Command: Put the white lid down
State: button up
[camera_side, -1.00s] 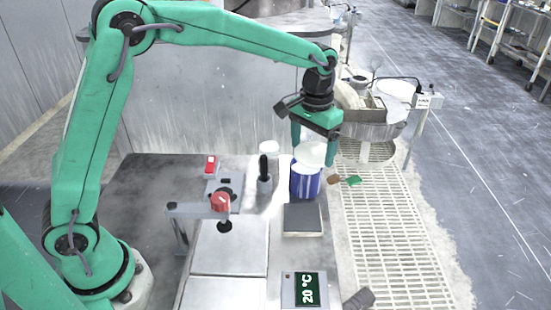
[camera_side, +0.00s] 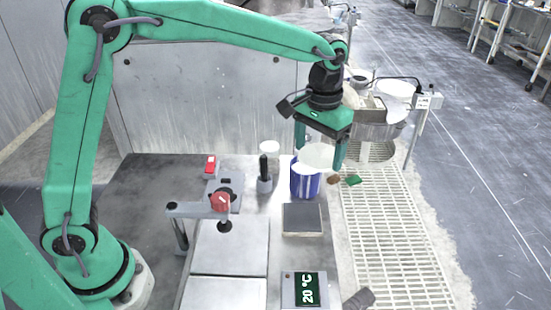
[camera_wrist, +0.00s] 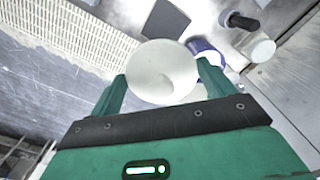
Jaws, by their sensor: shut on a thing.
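The white lid (camera_side: 316,157) is held between the fingers of my gripper (camera_side: 321,155). In the side view it is in front of the top of a blue and white container (camera_side: 305,184). In the wrist view the lid (camera_wrist: 163,73) is a round white disc between the two green fingertips of my gripper (camera_wrist: 166,82). There the blue container (camera_wrist: 207,52) shows beside the lid, partly hidden by it and a finger. The lid looks raised above the table; the exact gap to the container cannot be told.
A black-handled tool (camera_side: 264,172) and a white-topped jar (camera_side: 270,150) stand left of the container. A dark square plate (camera_side: 302,219) lies in front. A red knob (camera_side: 220,201) sits on a bracket. A slotted floor grate (camera_side: 385,235) runs along the right.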

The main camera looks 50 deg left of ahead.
jog(key=s+d+f+n, duration=0.2)
jog(key=s+d+f, duration=0.15)
jog(key=s, duration=0.35)
jog(key=s+d+f+n, duration=0.1)
jog(key=s+d+f, duration=0.1)
jog(key=s+d, duration=0.3)
jog(key=s+d+f+n, duration=0.2)
jog(key=s+d+f, duration=0.1)
jog(key=s, duration=0.5)
send_over(302, 260)
notch_tip(302, 260, down, 7)
jog(key=shift+f, duration=0.1)
jog(key=shift+m, duration=0.3)
jog(key=shift+f, duration=1.95)
jog(key=shift+f, duration=0.1)
